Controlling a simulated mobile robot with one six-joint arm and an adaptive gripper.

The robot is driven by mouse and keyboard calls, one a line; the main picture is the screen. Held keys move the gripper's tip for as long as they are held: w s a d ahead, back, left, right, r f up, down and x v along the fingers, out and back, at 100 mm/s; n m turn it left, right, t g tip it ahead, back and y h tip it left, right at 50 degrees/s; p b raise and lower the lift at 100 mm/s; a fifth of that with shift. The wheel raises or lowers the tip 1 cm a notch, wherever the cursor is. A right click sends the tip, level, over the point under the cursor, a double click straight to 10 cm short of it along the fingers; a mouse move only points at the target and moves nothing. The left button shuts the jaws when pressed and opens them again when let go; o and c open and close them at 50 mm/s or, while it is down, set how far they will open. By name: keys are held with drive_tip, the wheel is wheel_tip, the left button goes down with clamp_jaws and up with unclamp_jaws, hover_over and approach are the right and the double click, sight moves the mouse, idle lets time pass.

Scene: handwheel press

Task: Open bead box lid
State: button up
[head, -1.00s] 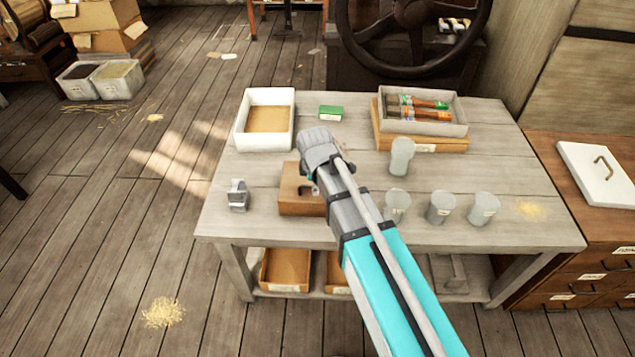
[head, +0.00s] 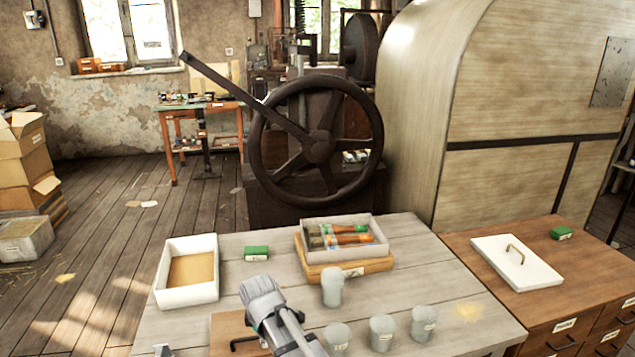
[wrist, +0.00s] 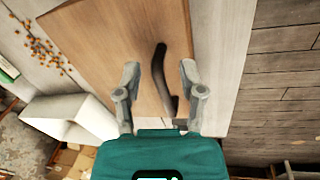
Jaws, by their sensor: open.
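A wooden box with a flat brown lid (head: 228,328) stands at the near edge of the grey table, partly cut off by the frame and by my arm. The lid fills much of the wrist view (wrist: 110,45). A dark bent handle (head: 243,343) is on it; it also shows in the wrist view (wrist: 159,65). My gripper (wrist: 160,78) is open above the lid, with the handle showing between its two fingers. No contact shows, and I cannot tell the height gap. In the head view the fingers are hidden behind my wrist.
On the table (head: 430,270) are a white open box (head: 187,295), a green block (head: 256,252), a tray of tools (head: 345,237) and several grey jars (head: 332,288). Orange beads (wrist: 45,48) lie scattered beside the wooden box. A white lid (head: 516,262) lies on the right cabinet.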

drive_tip(key=s+d+m+g, duration=0.1)
drive_tip(key=s+d+m, duration=0.2)
drive_tip(key=d+m, duration=0.95)
drive_tip(key=s+d+m+g, duration=0.1)
drive_tip(key=s+d+m, duration=0.35)
drive_tip(key=d, duration=1.45)
wheel_tip(320, 180, up, 19)
drive_tip(key=w+m+p, duration=0.1)
drive_tip(key=p, duration=1.8)
drive_tip(key=shift+w+a, duration=0.15)
drive_tip(key=shift+c, duration=0.3)
drive_tip(key=shift+c, duration=1.1)
drive_tip(key=shift+r+p, duration=0.4)
drive_tip(key=shift+p, duration=0.15)
drive_tip(key=c, duration=0.4)
wheel_tip(320, 180, up, 16)
drive_tip(key=p, duration=1.6)
drive_tip(key=shift+r, duration=0.1)
clamp_jaws()
